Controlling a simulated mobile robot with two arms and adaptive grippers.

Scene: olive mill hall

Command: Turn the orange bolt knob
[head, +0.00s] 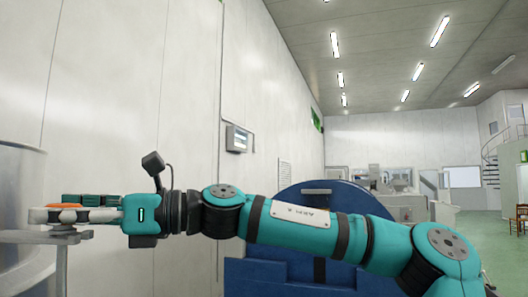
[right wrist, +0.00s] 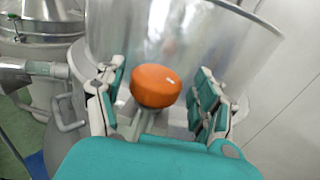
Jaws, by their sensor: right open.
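The orange bolt knob (right wrist: 156,87) is a round, flat-topped cap on a metal stem. In the right wrist view it sits between the two fingers of my right gripper (right wrist: 160,76), with a gap on each side. My right gripper is open. In the head view the right gripper (head: 72,208) reaches in level at the left edge, around the knob (head: 64,206), of which only a part shows. My left gripper is in neither view.
A shiny steel vessel (right wrist: 185,30) stands right behind the knob; its side also shows at the left of the head view (head: 18,185). A lidded steel container (right wrist: 45,20) is at the upper left. A pale wall (head: 110,90) runs close behind my arm, and a blue machine (head: 290,205) stands behind it.

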